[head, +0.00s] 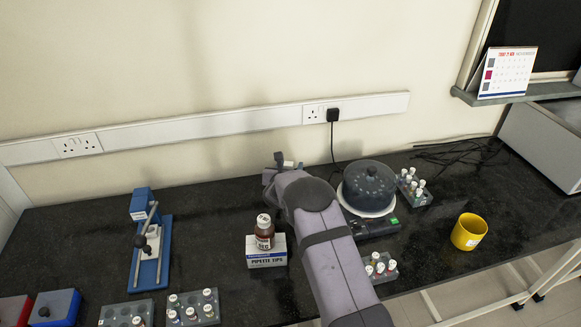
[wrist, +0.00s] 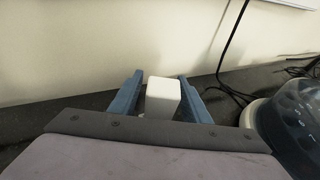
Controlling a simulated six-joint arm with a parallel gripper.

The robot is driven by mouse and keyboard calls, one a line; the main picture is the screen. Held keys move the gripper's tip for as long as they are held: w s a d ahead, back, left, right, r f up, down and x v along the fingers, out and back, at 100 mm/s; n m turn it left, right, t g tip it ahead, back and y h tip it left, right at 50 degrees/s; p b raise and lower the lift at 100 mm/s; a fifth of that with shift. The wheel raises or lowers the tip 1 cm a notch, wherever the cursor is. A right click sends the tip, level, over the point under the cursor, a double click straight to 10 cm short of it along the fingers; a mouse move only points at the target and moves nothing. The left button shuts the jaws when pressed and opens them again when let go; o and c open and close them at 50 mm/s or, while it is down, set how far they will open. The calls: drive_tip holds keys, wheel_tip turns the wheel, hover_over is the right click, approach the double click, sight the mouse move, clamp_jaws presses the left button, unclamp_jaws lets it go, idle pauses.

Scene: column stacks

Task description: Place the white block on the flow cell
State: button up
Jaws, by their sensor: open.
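My gripper (head: 279,163) is at the back of the bench near the wall, left of the dark round lidded device. In the wrist view my gripper (wrist: 161,77) is open, its two blue fingers on either side of a white block (wrist: 163,98). The block stands upright between them; its lower part is hidden by my wrist. A small pale part of the block (head: 288,164) shows in the head view. A blue lever stand (head: 164,238) with a white piece in it is at the left. I cannot tell for sure which thing is the flow cell.
The round device (head: 369,184) is close on the right. Bench between lever stand and box is clear.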

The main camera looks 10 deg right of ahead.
drive_tip(key=shift+r, duration=0.15)
drive_tip(key=shift+s+a, duration=0.15)
drive_tip(key=shift+s, duration=0.15)
drive_tip(key=b+v, duration=0.1)
drive_tip(key=v, duration=0.1)
drive_tip(key=shift+s+a+r, duration=0.1)
drive_tip(key=shift+s+r, duration=0.1)
drive_tip(key=shift+r, duration=0.05)
drive_tip(key=shift+r+b, duration=0.6)
drive_tip(key=shift+r, duration=2.8)
drive_tip(key=s+d+f+m+g+h, duration=0.1)
drive_tip(key=s+d+m+g, duration=0.25)
drive_tip(key=s+m, duration=0.7)
drive_tip(key=s+d+f+m+g, duration=0.1)
drive_tip(key=s+d+m+g, duration=0.25)
drive_tip(key=s+m, duration=0.65)
drive_tip(key=s+a+f+m+g+y, duration=0.1)
drive_tip(key=s+a+m+y, duration=0.1)
drive_tip(key=s, duration=0.7)
drive_tip(key=s+a+f+m+g+y, duration=0.1)
drive_tip(key=s+a+m+g+y, duration=0.1)
drive_tip(key=s+a+m, duration=0.3)
drive_tip(key=s+a+f+m+g+y, duration=0.2)
drive_tip(key=s+a+m, duration=0.1)
drive_tip(key=s, duration=1)
drive_tip(key=shift+a+m, duration=0.35)
drive_tip(key=shift+m, duration=0.2)
